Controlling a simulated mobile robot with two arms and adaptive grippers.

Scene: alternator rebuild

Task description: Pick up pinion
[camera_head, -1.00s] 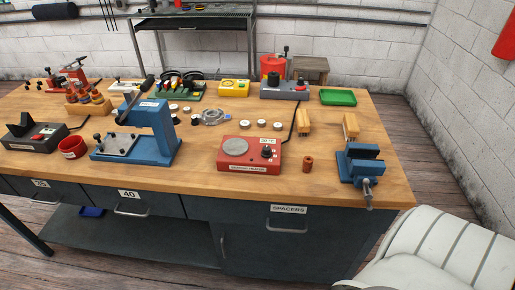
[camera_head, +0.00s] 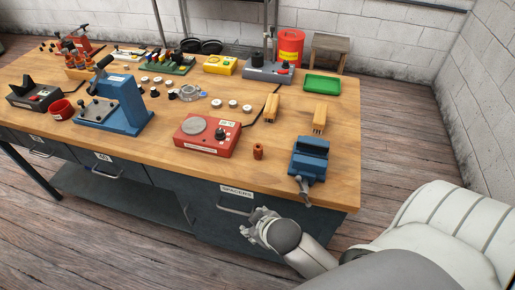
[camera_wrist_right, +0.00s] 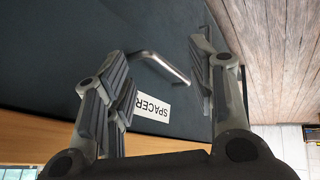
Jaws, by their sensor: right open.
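I cannot say for certain which part is the pinion. A small brown cylinder (camera_head: 258,151) stands upright on the bench, between the red box (camera_head: 207,137) and the blue vise (camera_head: 309,160). Several small round parts (camera_head: 219,104) lie farther back in the middle of the bench. My right gripper (camera_head: 256,222) is in front of the bench, below the tabletop edge, near the drawer labelled SPACERS (camera_head: 237,193). In the right wrist view (camera_wrist_right: 162,88) its fingers are apart and empty, with the drawer handle (camera_wrist_right: 166,67) behind them. My left gripper is not in view.
A blue press (camera_head: 122,105) stands on the left of the wooden bench (camera_head: 170,178). Bare tabletop lies around the brown cylinder.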

